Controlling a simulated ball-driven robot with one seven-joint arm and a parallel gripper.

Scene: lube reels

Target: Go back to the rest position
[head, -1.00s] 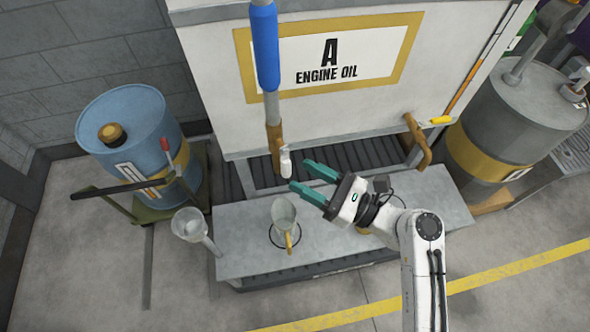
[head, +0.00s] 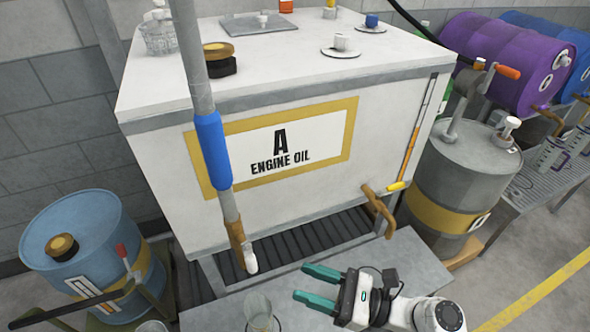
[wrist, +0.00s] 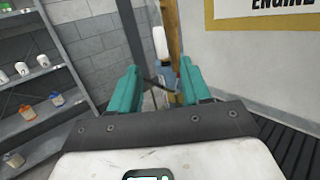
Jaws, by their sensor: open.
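My gripper (head: 318,286) is open and empty, with two teal fingers apart. In the head view it hangs over the grey bench (head: 225,315) in front of the white engine oil tank (head: 375,120), pointing left. The dispensing nozzle (head: 250,262) on the pipe with the blue grip (head: 213,150) hangs left of the fingertips, apart from them. In the wrist view the white nozzle tip (wrist: 160,42) shows beyond and between the teal fingers. A clear jug (head: 259,312) stands on the bench below, cut by the lower picture edge.
A blue drum (head: 85,250) on a cart stands at the left. A grey drum (head: 465,170) stands right of the tank, with a purple drum (head: 505,60) behind it. Shelves (wrist: 35,85) with small containers show in the wrist view. Open floor lies at the lower right.

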